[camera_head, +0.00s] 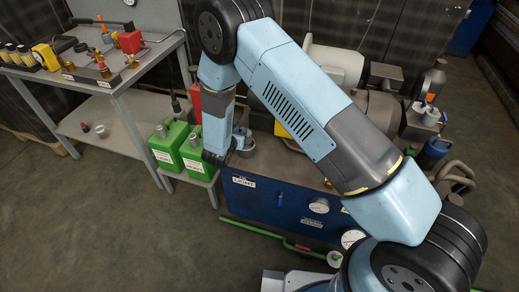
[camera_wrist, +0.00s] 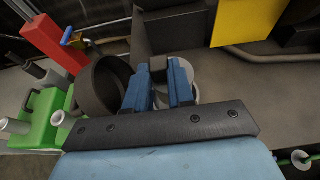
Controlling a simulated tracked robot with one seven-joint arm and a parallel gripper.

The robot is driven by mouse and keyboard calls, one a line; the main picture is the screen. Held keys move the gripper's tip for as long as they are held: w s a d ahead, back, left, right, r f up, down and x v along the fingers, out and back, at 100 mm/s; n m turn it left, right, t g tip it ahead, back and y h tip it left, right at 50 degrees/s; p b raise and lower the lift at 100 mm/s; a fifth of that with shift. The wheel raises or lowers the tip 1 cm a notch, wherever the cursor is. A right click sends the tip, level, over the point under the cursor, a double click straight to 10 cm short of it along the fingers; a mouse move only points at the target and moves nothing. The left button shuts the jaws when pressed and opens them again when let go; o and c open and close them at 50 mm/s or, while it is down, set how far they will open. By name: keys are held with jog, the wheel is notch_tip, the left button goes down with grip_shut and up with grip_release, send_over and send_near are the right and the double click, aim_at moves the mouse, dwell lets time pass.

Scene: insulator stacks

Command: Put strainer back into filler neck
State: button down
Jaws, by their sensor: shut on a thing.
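My gripper (camera_wrist: 160,75) shows in the wrist view with its two blue fingers closed around a piece that is mostly hidden between them. A pale grey round part, seemingly the strainer (camera_wrist: 190,70), shows behind and beside the right finger. A wide dark open ring, seemingly the filler neck (camera_wrist: 92,92), stands just left of the fingers. The pale part appears to be to the right of this ring, not inside it; whether they touch is unclear. In the head view my wrist hides most of the gripper, and a grey ring (camera_head: 247,149) shows beside it on the unit's top.
Green canisters (camera_head: 194,155) stand on a low stand left of the blue-fronted unit (camera_head: 265,198). A red block (camera_wrist: 52,42) rises behind them. Motors and pipes crowd the right rear. A workbench (camera_head: 118,80) with small parts stands at the left.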

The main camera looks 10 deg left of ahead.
jog(key=shift+f, duration=3.1)
jog(key=c, duration=1)
grip_release()
jog(key=shift+f, duration=0.1)
jog(key=v, duration=1.2)
